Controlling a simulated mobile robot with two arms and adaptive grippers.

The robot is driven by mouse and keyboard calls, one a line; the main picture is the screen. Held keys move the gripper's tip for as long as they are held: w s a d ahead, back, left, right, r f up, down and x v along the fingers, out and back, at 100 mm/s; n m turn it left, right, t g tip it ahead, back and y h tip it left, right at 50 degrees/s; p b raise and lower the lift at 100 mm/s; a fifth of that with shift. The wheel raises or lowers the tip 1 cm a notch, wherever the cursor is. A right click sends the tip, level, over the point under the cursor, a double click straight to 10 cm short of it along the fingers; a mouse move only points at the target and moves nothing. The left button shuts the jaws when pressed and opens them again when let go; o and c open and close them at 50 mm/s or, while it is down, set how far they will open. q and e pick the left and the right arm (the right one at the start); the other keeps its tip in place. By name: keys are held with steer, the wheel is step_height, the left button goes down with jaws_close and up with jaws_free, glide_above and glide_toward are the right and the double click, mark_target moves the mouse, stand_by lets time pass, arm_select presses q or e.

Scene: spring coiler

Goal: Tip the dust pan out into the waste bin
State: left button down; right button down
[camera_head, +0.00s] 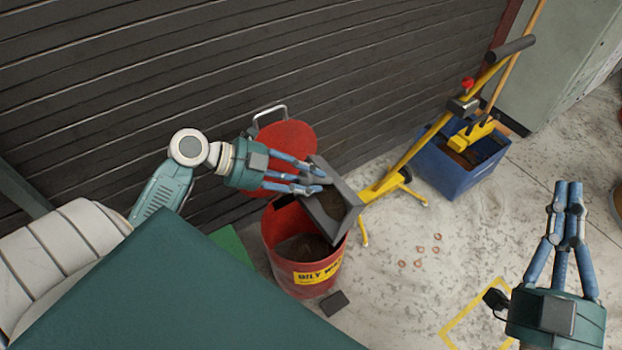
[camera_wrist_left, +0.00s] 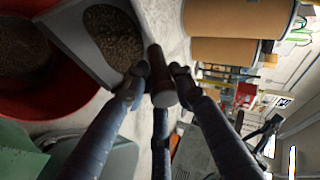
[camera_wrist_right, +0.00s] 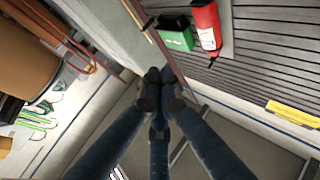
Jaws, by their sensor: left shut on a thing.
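The grey dust pan (camera_head: 353,216) is over the right side of the open red waste bin (camera_head: 312,281), tilted. In the left wrist view, brown grit (camera_wrist_left: 114,36) lies inside the dust pan (camera_wrist_left: 72,37), whose edge overlaps the red bin (camera_wrist_left: 60,108). Dark waste shows inside the bin. My left gripper (camera_head: 318,180) is shut on the pan's handle (camera_wrist_left: 160,76). My right gripper (camera_head: 568,188) is away from the bin at the right, its fingertips together and empty; they also meet in the right wrist view (camera_wrist_right: 160,88).
The bin's red lid (camera_head: 290,140) stands open against the dark slatted shutter (camera_head: 100,90). A yellow wheeled stand (camera_head: 415,150) and a blue crate (camera_head: 455,175) are to the right. Several copper-coloured rings (camera_head: 419,263) lie on the floor. A green surface (camera_head: 180,290) fills the lower left.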

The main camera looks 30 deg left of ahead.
arm_select(q)
steer(key=shift+s+b, duration=0.2)
steer(key=shift+b, duration=0.2)
steer(key=shift+s+a+t+b, duration=0.15)
steer(key=shift+s+t+b, duration=0.05)
steer(key=shift+t+b, duration=0.15)
arm_select(e)
steer(key=s+r+t+y, duration=0.1)
steer(key=s+r+t, duration=0.3)
steer(key=r, duration=0.3)
steer(key=shift+s+d+r+y, duration=0.2)
steer(key=shift+s+y, duration=0.1)
steer(key=shift+s, duration=0.2)
stand_by(1.8)
